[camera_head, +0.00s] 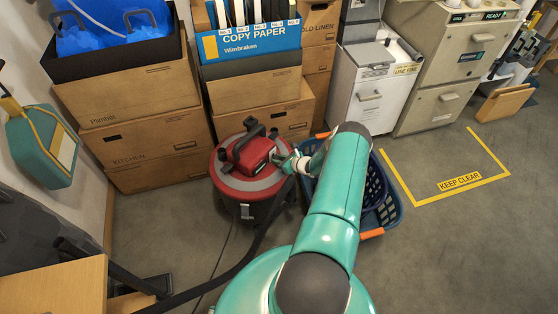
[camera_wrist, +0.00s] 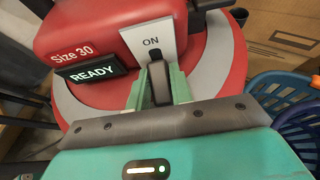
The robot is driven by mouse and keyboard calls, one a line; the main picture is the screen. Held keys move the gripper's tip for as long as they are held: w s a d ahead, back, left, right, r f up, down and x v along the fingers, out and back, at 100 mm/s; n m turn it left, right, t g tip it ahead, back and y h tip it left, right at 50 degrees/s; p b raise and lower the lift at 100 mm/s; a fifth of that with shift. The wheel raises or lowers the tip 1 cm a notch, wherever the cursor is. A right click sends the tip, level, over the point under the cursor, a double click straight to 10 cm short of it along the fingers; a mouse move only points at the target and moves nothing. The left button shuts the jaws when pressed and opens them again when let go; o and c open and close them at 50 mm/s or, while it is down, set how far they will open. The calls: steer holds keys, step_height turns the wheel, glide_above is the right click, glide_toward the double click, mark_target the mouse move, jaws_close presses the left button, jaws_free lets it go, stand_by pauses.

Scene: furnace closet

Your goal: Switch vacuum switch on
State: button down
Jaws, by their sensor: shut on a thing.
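The vacuum (camera_head: 235,172) is a round red and grey canister with a dark handle, standing on the floor in front of the cardboard boxes in the head view. In the wrist view its red top (camera_wrist: 95,30) fills the upper part. A white plate marked "ON" (camera_wrist: 152,41) is on its side, with a dark switch (camera_wrist: 160,88) below the word. My green gripper (camera_wrist: 158,84) is shut on the dark switch, one finger on each side. A small display (camera_wrist: 90,73) beside it reads "READY". In the head view my gripper (camera_head: 285,161) is at the vacuum's right side.
A blue basket (camera_head: 392,215) with orange handles stands right of the vacuum, partly behind my arm. Boxes (camera_head: 140,125) are stacked behind. A black hose (camera_head: 245,260) runs across the floor at the front left. Floor inside the yellow "KEEP CLEAR" marking (camera_head: 461,184) is free.

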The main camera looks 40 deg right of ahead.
mark_target(277, 157)
steer(key=g, duration=0.2)
steer(key=r+g, duration=0.1)
steer(key=g, duration=0.2)
steer(key=shift+w+r+g, duration=0.2)
steer(key=shift+r+g, duration=0.1)
steer(key=shift+r, duration=0.05)
steer(key=shift+w+r+g+h, duration=0.15)
steer(key=shift+r+g+h, duration=0.15)
steer(key=shift+g, duration=1)
steer(key=shift+w+r+g+h, duration=0.2)
steer(key=shift+r+g, duration=0.1)
steer(key=shift+g, duration=1)
steer(key=c, duration=1.2)
jaws_free()
steer(key=shift+c, duration=0.2)
steer(key=shift+s, duration=0.1)
step_height(277, 157, up, 14)
steer(key=s, duration=0.1)
steer(key=shift+s+f, duration=0.15)
steer(key=shift+s, duration=0.1)
